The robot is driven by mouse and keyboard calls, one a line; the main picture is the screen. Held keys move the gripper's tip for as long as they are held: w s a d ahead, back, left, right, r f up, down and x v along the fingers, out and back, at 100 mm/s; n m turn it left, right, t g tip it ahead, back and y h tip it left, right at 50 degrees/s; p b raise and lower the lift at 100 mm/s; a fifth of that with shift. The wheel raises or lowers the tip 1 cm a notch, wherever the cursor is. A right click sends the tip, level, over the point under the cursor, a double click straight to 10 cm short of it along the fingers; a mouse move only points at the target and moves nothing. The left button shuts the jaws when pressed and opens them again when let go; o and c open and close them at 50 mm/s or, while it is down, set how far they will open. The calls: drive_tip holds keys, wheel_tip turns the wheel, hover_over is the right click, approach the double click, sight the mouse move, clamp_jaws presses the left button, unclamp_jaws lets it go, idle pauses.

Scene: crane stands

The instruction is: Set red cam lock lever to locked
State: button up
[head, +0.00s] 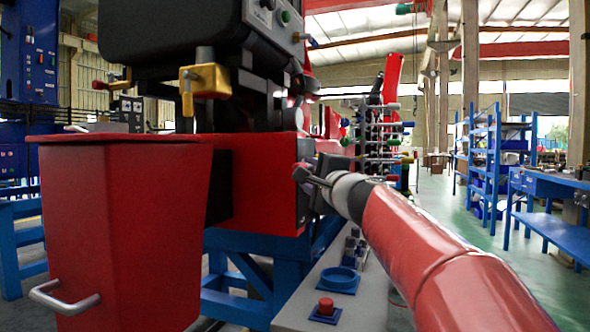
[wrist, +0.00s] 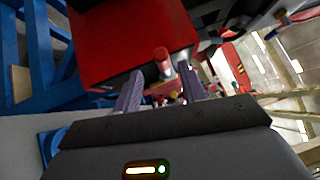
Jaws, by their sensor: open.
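A red cylindrical handle end (wrist: 162,60), likely the red cam lock lever, shows in the wrist view in front of a red block's dark end face. It lies between the lines of my two fingers, a little beyond their tips. My gripper (wrist: 160,80) is open, with one finger on each side and nothing held. In the head view my gripper (head: 310,178) is close to the dark end of the red block (head: 262,180). My gripper and wrist hide most of the lever there, and I cannot tell its set position or whether a finger touches it.
A red bin with a metal handle (head: 118,235) stands at left. A grey bench top (head: 345,285) below my arm carries a red button (head: 326,306) and a blue ring (head: 339,278). A rack with coloured knobs (head: 378,135) stands behind. The green floor at right is open.

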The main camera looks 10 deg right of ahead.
sight(296, 166)
drive_tip(key=p+x, duration=0.1)
drive_tip(key=x, duration=0.3)
drive_tip(key=p+x, duration=0.1)
drive_tip(key=x, duration=0.2)
drive_tip(key=shift+d+r+p, duration=0.15)
drive_tip(key=shift+r+p, duration=0.15)
drive_tip(key=shift+p, duration=0.05)
drive_tip(key=shift+w+a, duration=0.2)
drive_tip(key=shift+w, duration=0.3)
clamp_jaws()
drive_tip(key=shift+f, duration=0.1)
